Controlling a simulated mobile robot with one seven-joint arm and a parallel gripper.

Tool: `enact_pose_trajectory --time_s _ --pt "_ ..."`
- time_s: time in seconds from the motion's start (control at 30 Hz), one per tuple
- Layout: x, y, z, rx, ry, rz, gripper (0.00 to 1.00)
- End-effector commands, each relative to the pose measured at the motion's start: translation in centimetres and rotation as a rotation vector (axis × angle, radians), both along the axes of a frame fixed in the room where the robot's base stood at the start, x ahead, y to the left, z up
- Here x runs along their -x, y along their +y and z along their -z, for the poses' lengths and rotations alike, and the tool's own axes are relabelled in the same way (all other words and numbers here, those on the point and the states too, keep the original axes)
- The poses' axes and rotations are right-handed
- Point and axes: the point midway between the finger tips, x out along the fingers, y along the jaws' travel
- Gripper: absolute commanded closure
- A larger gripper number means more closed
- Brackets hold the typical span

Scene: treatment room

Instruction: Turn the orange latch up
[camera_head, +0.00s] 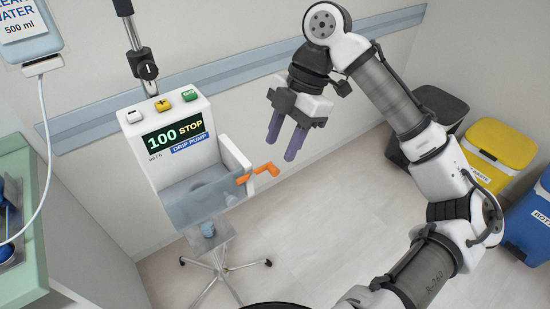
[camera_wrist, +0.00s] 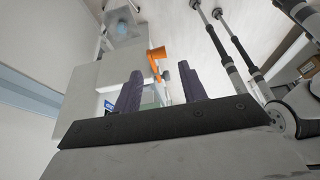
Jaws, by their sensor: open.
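The orange latch (camera_head: 258,173) sticks out from the right side of the white drip pump (camera_head: 229,152), low on its body and next to the clear door (camera_head: 195,203). It points right, roughly level with a slight upward tilt and a bent end. My gripper (camera_head: 284,142) is open and empty, above and to the right of the latch, and apart from it. In the wrist view the latch (camera_wrist: 156,62) shows beyond and between my two purple-grey fingers (camera_wrist: 159,88). The pump's screen reads 100 STOP.
The pump hangs on a pole (camera_head: 133,40) with a wheeled foot. A water bag (camera_head: 30,35) with a tube hangs at the left by a green cart (camera_head: 32,225). Grey, yellow (camera_head: 500,143) and blue bins stand at the right. The floor (camera_head: 310,220) in the middle is clear.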

Motion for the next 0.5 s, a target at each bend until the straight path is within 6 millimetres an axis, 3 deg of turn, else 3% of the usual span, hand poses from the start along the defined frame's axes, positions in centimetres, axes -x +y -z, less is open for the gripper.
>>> enact_pose_trajectory --time_s 0.2,0.5 --pt "0.8 1.1 3.2 -0.002 0.002 -0.001 0.58" --pt "1.1 1.6 4.8 0.000 0.000 0.001 0.58"
